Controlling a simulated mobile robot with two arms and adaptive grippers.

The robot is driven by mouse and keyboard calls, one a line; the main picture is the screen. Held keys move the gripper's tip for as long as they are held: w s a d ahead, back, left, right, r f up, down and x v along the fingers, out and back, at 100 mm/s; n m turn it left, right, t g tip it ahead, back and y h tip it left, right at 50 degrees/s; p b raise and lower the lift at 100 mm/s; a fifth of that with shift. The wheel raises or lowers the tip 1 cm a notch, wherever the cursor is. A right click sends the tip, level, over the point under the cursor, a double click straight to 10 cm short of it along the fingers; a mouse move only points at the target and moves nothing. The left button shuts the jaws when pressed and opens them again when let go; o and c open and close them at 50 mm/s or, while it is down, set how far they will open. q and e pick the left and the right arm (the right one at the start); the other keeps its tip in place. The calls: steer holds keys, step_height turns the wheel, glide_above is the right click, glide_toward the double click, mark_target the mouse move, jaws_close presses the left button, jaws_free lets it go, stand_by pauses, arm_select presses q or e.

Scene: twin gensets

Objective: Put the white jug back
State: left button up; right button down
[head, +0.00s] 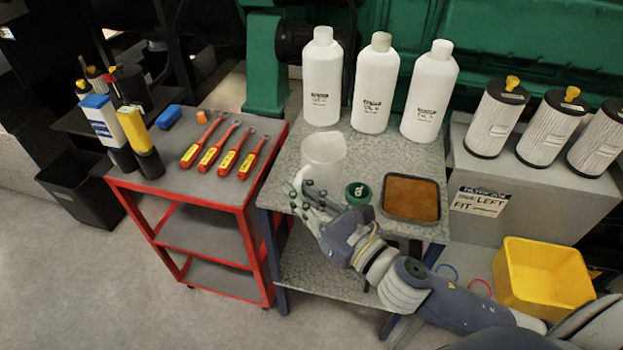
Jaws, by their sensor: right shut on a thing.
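The white jug (323,156) is a translucent, open-topped vessel near the left side of the speckled grey table (292,152). It looks upright. My right gripper (303,192) comes in from the lower right and is shut on the jug's lower front left part. The fingers hide some of the jug's lower part, and I cannot tell whether its base touches the table. My left gripper is not in view.
Several white bottles, one in the middle (374,88), stand along the table's back. A green-lidded container (357,193) and a brown-filled tray (411,198) are right of the jug. A yellow bin (545,280) is lower right.

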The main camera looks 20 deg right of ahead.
step_height(320, 180, down, 4)
steer(key=a+n+g+y+b, duration=0.2)
steer(key=n+g+y+b, duration=0.2)
steer(key=y, duration=0.1)
steer(key=shift+y, duration=0.4)
steer(key=w+d+f, duration=0.1)
steer(key=w+d, duration=0.1)
steer(key=w, duration=0.2)
steer(key=w+d+f+p, duration=0.1)
steer(key=w+d+f, duration=0.1)
steer(key=w, duration=0.3)
steer(key=w+d+f+p, duration=0.1)
steer(key=w+d+f, duration=0.1)
steer(key=w, duration=0.3)
steer(key=shift+d, duration=0.6)
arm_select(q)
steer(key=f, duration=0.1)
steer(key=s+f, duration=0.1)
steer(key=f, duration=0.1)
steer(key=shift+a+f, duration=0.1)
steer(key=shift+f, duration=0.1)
arm_select(e)
steer(key=shift+f, duration=0.1)
